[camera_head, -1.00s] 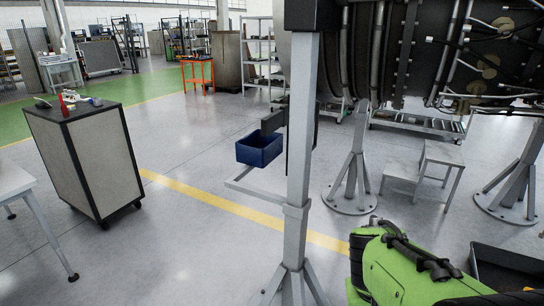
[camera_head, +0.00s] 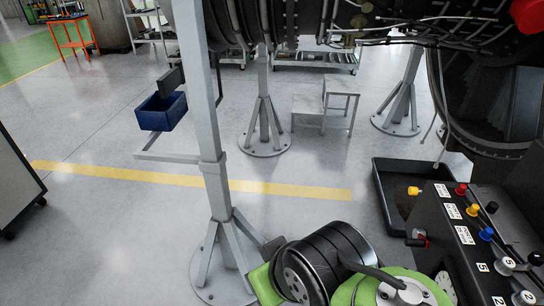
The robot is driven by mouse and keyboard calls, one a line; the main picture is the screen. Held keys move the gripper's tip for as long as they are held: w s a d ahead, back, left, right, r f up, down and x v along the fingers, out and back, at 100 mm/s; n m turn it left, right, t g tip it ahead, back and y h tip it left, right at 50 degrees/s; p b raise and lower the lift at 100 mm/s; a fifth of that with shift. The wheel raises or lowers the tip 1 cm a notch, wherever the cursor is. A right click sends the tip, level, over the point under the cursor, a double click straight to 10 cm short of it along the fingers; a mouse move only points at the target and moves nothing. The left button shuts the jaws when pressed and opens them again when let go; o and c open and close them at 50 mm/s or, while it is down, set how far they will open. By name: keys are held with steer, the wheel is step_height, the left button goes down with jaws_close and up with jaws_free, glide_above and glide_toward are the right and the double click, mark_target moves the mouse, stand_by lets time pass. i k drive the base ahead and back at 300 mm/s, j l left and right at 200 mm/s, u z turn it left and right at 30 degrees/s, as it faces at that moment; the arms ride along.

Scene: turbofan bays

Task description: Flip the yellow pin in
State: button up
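A yellow knob (camera_head: 473,210) sits on the sloped top of a black control panel (camera_head: 455,250) at the right. It stands between a red knob (camera_head: 461,189) and a blue knob (camera_head: 487,233), each beside a white label. I cannot tell which way the yellow one is set. Another small yellow piece (camera_head: 414,190) shows left of the panel, against the black tray. My gripper is not in view; green and black parts, likely of my arm, fill the bottom centre.
A black tray (camera_head: 382,185) lies on the floor behind the panel. A grey stand post (camera_head: 208,110) with splayed legs rises left of centre, a blue bin (camera_head: 160,112) beside it. A small step stool (camera_head: 322,108) and an engine stand (camera_head: 264,130) are farther back.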

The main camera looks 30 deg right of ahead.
mark_target(413, 190)
steer(key=z, duration=3.05)
